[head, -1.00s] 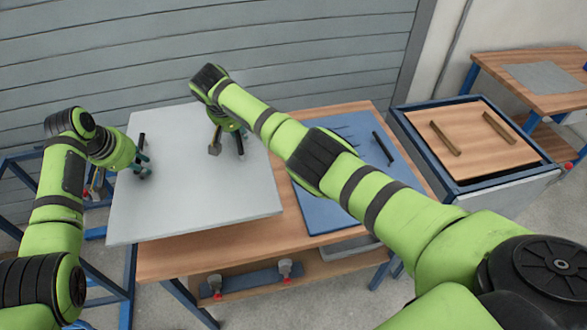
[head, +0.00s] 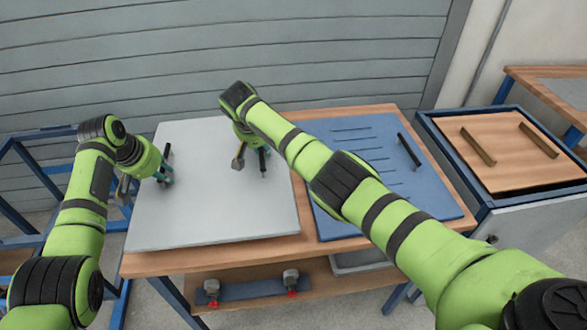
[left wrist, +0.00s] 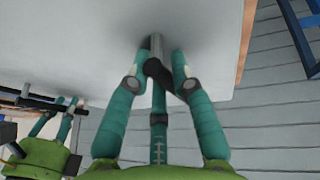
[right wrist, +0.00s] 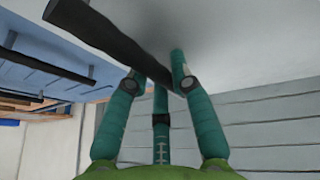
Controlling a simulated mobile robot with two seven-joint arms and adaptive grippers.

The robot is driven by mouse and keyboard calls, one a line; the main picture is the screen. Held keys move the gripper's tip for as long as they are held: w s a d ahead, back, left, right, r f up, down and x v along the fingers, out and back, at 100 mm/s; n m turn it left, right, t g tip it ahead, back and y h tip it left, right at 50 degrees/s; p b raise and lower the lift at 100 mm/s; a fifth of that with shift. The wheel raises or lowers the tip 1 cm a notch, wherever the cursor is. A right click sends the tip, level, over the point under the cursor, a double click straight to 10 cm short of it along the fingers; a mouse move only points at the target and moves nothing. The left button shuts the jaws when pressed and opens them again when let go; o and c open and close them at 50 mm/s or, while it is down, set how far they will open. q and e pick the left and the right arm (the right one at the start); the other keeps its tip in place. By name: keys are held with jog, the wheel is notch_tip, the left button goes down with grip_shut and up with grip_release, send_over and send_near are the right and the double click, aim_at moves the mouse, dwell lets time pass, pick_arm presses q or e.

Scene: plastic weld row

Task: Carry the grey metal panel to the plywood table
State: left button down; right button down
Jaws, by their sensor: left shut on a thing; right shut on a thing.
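The grey metal panel (head: 215,205) is a large light grey sheet with two dark bar handles. It lies flat over the left part of a wood-topped table (head: 270,250); I cannot tell whether it touches the top. My left gripper (head: 166,176) is shut on the panel's left handle (head: 168,152); that handle also shows in the left wrist view (left wrist: 157,72). My right gripper (head: 262,152) is shut on the right handle, a dark bar (right wrist: 105,40) in the right wrist view. The fingers partly hide both handles.
A blue slotted panel (head: 375,170) with a dark handle lies right of the grey panel. Further right stands a blue-framed bin (head: 490,192) with a wooden lid. Another wood-topped table (head: 535,80) is at far right. A slatted wall (head: 230,50) stands behind.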

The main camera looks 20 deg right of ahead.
aim_at(166, 184)
pick_arm(q)
jog(key=shift+w+r, duration=0.1)
pick_arm(e)
jog(key=shift+f, duration=0.15)
